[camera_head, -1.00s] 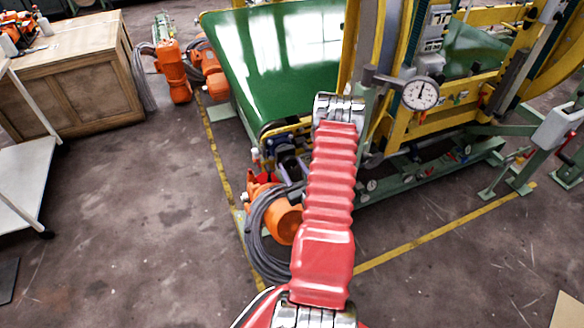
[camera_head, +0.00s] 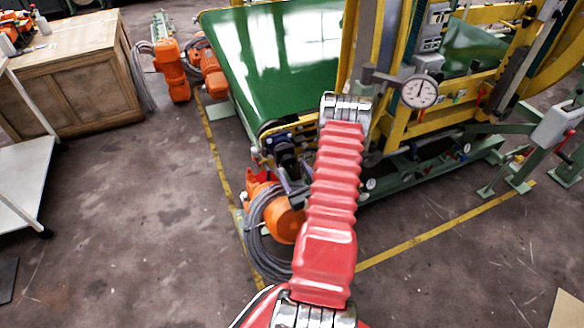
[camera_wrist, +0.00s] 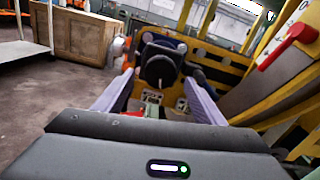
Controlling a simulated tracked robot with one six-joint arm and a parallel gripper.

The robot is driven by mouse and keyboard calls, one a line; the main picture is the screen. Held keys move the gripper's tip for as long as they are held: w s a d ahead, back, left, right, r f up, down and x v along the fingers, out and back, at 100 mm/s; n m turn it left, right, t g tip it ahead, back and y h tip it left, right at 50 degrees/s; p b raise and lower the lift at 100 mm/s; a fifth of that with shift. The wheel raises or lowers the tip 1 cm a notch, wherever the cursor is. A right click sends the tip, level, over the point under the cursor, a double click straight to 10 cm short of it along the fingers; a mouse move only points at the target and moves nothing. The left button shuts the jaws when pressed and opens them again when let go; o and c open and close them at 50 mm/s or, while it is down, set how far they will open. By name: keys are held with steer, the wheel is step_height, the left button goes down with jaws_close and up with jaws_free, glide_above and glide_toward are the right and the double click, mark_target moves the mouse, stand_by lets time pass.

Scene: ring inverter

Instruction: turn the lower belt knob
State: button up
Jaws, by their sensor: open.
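In the wrist view a round black knob (camera_wrist: 159,70) sits on a dark mount on the yellow frame. The two purple-grey fingers of my gripper (camera_wrist: 159,80) are apart, one on each side of the knob in the picture. I see no clear contact, and the remaining depth to the knob is hard to tell. I cannot tell from these frames whether this is the lower of several belt knobs. In the head view my arm covers much of this area, and the knob cannot be made out there.
A green belt (camera_head: 275,50) lies behind my arm. A dial gauge (camera_head: 419,92) stands right of my arm. Orange motor parts and a grey cable coil (camera_head: 258,235) are close on the left. A red-handled part (camera_wrist: 288,46) is at the wrist view's right. Floor at left is open.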

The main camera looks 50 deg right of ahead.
steer(key=v, duration=1.1)
steer(key=shift+s+f, duration=0.1)
stand_by(0.4)
